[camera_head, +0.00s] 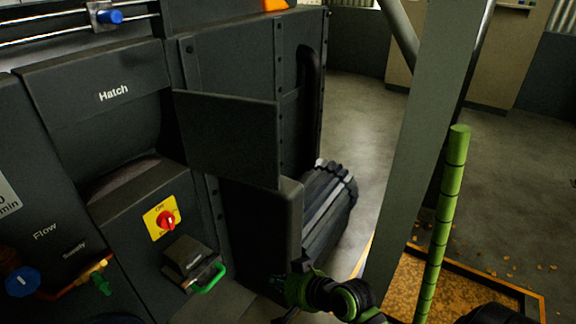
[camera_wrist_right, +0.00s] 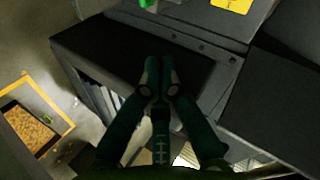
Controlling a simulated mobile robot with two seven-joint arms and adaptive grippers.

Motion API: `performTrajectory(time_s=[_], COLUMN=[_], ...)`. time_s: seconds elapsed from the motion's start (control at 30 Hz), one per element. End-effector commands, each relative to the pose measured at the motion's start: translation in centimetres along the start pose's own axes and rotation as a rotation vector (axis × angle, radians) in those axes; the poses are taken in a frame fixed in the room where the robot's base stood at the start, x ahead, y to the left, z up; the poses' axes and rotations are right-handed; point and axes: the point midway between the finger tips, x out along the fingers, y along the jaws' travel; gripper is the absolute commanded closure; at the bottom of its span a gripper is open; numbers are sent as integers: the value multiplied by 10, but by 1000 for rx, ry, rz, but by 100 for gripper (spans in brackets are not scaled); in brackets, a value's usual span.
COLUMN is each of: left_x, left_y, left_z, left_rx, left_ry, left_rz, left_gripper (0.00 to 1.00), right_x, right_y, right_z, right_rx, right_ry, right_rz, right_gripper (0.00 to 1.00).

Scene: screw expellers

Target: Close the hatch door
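The hatch door (camera_head: 228,135) is a flat dark panel in the head view. It stands swung open, sticking out from the right side of the hatch opening (camera_head: 130,175), which lies below the white "Hatch" label. My right gripper (camera_head: 290,295) is low in the head view, below the door and apart from it, in front of the dark machine. In the right wrist view the right gripper's fingertips (camera_wrist_right: 161,75) come together over a dark machine surface, with nothing seen between them. My left gripper is not in view.
A yellow plate with a red switch (camera_head: 168,220) and a box with a green handle (camera_head: 207,278) sit below the hatch. A ribbed dark cylinder (camera_head: 330,200) juts out right of the machine. A grey post (camera_head: 425,130) and a green pole (camera_head: 445,210) stand further right.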

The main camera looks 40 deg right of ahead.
Motion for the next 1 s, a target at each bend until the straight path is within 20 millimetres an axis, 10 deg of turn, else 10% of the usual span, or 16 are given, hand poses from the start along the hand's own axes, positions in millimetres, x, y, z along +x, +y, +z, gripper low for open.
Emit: performTrajectory(time_s=[0.2, 0.4, 0.67, 1.0], left_x=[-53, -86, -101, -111], left_y=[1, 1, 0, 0], left_z=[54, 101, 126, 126], left_rx=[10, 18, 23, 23], left_ry=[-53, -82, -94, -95], left_rz=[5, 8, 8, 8], left_gripper=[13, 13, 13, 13], right_x=[-64, -112, -136, -96], right_y=[-74, -98, -100, -110], right_z=[-152, -247, -292, -324], right_rx=[352, 616, 757, 757], right_ry=[251, 434, 530, 532], right_rz=[-188, -340, -424, -427], right_gripper=[100, 100, 100, 100])
